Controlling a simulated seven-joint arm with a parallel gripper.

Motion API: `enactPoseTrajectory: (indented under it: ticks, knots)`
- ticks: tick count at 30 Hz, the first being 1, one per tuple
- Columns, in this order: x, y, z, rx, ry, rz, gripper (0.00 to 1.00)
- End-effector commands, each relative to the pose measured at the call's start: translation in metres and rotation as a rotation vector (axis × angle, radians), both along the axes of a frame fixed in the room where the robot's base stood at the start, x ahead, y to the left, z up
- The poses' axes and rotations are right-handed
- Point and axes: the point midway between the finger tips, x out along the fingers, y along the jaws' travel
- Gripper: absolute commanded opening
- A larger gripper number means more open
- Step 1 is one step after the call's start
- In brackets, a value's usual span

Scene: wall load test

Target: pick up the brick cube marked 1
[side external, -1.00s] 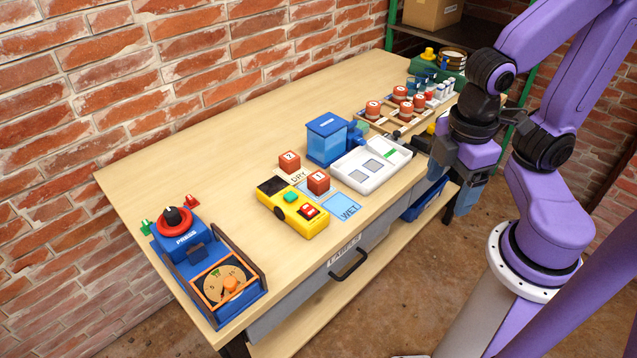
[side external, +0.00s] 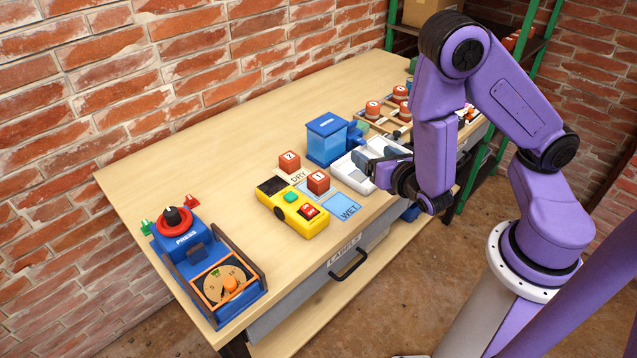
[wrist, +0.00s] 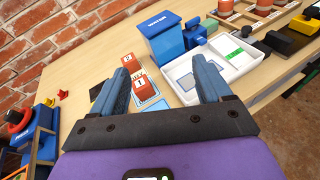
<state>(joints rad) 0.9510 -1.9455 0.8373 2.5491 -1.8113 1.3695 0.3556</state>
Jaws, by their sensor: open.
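The brick cube marked 1 (side external: 318,183) is red with a white label on top. It sits on a light blue pad between the yellow device and the white tray.
The yellow device (side external: 293,207) is close in front of cube 1. The WET pad (side external: 345,208) lies to its right. A blue box (side external: 327,138) and the white tray (side external: 352,168) stand behind. A blue press (side external: 190,245) is at the left. The table's left back area is clear.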

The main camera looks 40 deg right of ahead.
Motion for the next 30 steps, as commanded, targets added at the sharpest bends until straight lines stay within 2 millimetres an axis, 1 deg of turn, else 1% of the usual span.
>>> enactPoseTrajectory:
  ticks: [1,3,6,9,14,30]
  knots:
    - [0.0,0.005,-0.015,-0.035,0.031,0.075,0.78]
    - [0.0,0.014,-0.033,-0.056,0.067,0.171,0.78]
    - [-0.004,0.024,-0.053,-0.07,0.114,0.276,0.78]
    - [-0.008,0.029,-0.066,-0.074,0.145,0.339,0.78]
    - [-0.008,0.032,-0.073,-0.072,0.163,0.372,0.78]
    - [0.018,0.031,-0.083,-0.073,0.161,0.369,0.78]
